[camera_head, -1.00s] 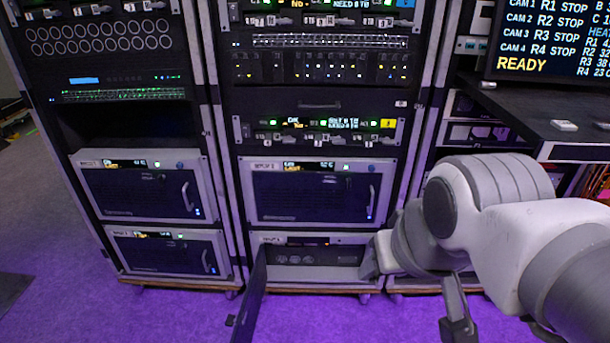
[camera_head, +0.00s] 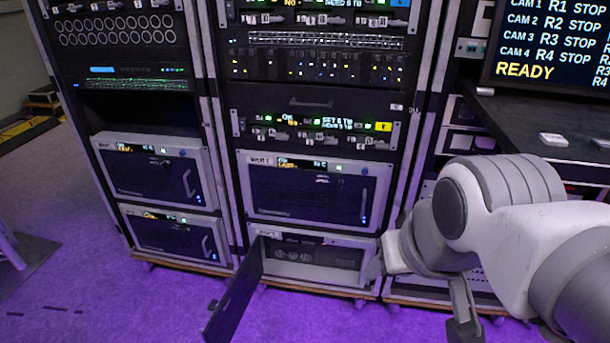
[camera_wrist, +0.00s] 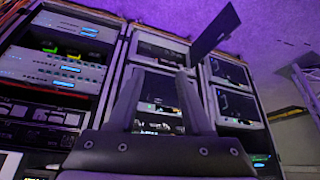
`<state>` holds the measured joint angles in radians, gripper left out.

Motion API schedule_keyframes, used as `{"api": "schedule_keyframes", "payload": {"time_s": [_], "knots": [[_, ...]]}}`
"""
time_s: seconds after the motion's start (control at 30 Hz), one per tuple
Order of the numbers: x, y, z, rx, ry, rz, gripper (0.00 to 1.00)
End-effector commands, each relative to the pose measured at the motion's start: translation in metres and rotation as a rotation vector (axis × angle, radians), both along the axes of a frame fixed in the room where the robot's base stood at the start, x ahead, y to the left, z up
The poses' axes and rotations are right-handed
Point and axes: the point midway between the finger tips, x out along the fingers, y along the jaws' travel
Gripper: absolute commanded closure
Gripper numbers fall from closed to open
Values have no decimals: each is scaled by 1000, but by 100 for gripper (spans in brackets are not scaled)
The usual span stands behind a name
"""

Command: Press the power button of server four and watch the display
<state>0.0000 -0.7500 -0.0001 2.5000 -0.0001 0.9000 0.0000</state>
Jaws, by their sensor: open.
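The server with its front door open (camera_head: 300,272) sits at the bottom of the middle rack; its number label is too small to read. Its dark door (camera_head: 234,298) swings out to the left, showing round fans inside. I cannot make out a power button. A closed server (camera_head: 308,190) with a small lit display (camera_head: 300,164) sits directly above. Two more closed servers (camera_head: 152,182) (camera_head: 175,235) sit in the left rack. My gripper (camera_wrist: 158,75) is open and empty in the wrist view, pointing toward the racks; the open door (camera_wrist: 215,28) shows beyond it.
A monitor (camera_head: 550,45) reading READY stands over a dark desk (camera_head: 520,118) at the right. My arm covers the lower right.

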Motion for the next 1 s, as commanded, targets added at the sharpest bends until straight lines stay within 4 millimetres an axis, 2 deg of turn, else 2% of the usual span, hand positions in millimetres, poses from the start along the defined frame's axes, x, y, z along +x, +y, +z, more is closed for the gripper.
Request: {"api": "schedule_keyframes", "payload": {"time_s": [0.3, 0.5, 0.6, 1.0], "knots": [[0, 0, 0, 0, 0, 0, 50], [0, 0, 0, 0, 0, 0, 86], [0, 0, 0, 0, 0, 0, 100], [0, 0, 0, 0, 0, 0, 100]]}}
